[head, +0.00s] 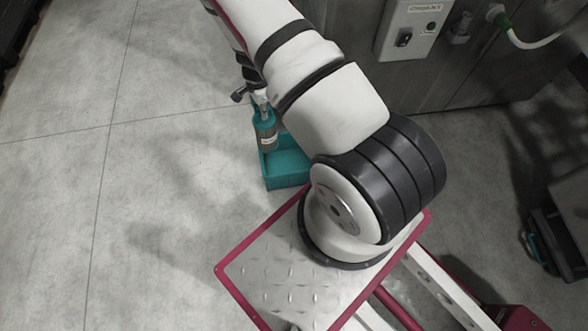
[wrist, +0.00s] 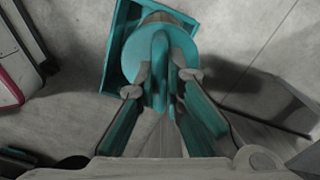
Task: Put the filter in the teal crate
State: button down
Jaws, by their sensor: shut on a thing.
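The filter (head: 265,131) is a teal and grey cylinder. It hangs roughly upright under my gripper (head: 261,97), over the left part of the teal crate (head: 288,170) on the floor. In the wrist view the filter (wrist: 137,54) shows its round teal top with a raised handle. My gripper (wrist: 161,84) is shut on that handle, one finger on each side. The crate's rim (wrist: 114,45) shows behind the filter in this view. I cannot tell how far the filter's lower end is below the crate's rim. My arm hides part of the crate in the head view.
A grey machine wall (head: 440,85) with a control box (head: 412,30) and a white hose (head: 540,42) stands behind the crate. The concrete floor (head: 150,150) left of the crate is clear. A dark object with a teal part (head: 540,245) lies at the far right.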

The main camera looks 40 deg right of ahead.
jog(key=s+d+f+m+b, duration=0.1)
jog(key=f+b, duration=0.3)
jog(key=f, duration=0.6)
jog(key=s+d+f+m+b, duration=0.2)
jog(key=f+b, duration=0.3)
jog(key=f, duration=0.5)
jog(key=shift+s+d+f+m, duration=0.3)
jog(key=shift+s+f+m, duration=0.1)
jog(key=shift+m, duration=0.2)
jog(key=shift+f+b, duration=0.15)
jog(key=shift+b, duration=0.25)
jog(key=c, duration=1.8)
grip_release()
jog(key=shift+c, duration=0.2)
jog(key=shift+o, duration=0.7)
